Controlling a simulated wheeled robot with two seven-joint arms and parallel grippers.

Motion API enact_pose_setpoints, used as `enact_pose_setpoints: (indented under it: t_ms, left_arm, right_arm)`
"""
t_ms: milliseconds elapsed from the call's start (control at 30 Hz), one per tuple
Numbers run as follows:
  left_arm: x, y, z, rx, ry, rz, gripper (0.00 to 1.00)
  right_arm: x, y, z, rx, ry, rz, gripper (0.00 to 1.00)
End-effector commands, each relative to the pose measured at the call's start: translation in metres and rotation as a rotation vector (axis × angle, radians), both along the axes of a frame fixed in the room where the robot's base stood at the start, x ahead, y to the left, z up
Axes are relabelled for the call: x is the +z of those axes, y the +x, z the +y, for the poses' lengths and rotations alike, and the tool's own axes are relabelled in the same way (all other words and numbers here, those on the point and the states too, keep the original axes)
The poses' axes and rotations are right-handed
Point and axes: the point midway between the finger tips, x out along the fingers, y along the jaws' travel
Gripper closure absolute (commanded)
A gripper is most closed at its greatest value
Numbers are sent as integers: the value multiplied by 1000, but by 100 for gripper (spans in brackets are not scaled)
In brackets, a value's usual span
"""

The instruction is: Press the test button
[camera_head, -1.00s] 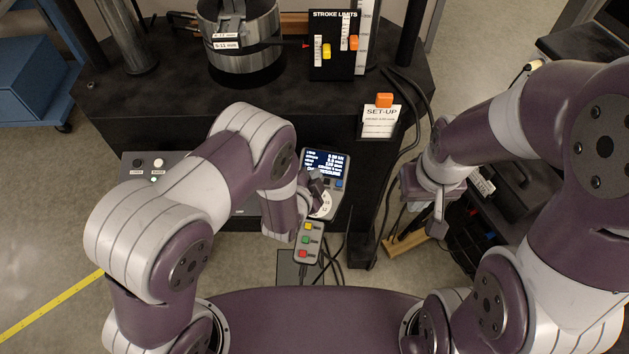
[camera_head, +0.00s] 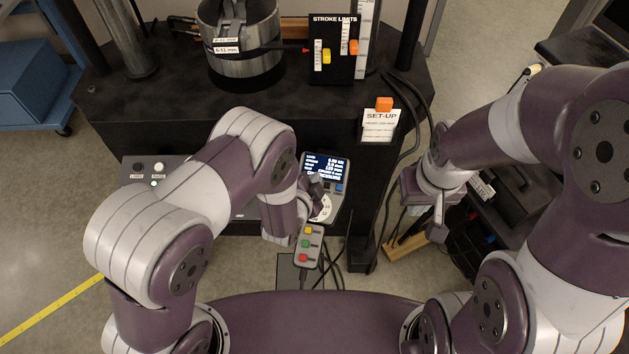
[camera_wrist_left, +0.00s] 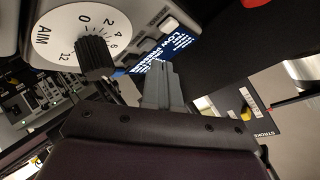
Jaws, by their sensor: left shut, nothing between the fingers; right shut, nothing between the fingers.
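The control console (camera_head: 341,200) has a lit blue screen (camera_head: 324,168), a white dial and a few buttons. In the left wrist view a black knob (camera_wrist_left: 95,55) sits on the white dial (camera_wrist_left: 62,38), marked AIM with numbers. A red button (camera_wrist_left: 252,3) shows at the top edge. I cannot read which button is the test button. My left gripper (camera_head: 315,187) is shut and empty at the console, beside the dial; its fingers (camera_wrist_left: 161,84) show before the screen. Contact cannot be told. My right gripper (camera_head: 438,232) is shut and empty, away to the right.
A pendant (camera_head: 309,244) with yellow, green and red buttons hangs below the console. A control box (camera_head: 140,170) stands left, partly behind my left arm. The STROKE LIMITS board (camera_head: 334,50), metal cylinder (camera_head: 243,60) and SET-UP card (camera_head: 380,125) are on the machine.

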Motion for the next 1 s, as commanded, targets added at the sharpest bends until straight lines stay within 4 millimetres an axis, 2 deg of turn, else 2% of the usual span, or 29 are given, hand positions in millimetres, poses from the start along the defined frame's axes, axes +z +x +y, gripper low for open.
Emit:
enact_pose_setpoints:
  t_ms: [800, 1000]
  left_arm:
    - [0, 0, 0, 0, 0, 0, 100]
    - [-7, 1, 0, 0, 0, 0, 100]
  right_arm:
    - [0, 0, 0, 0, 0, 0, 100]
    - [-6, 0, 0, 0, 0, 0, 100]
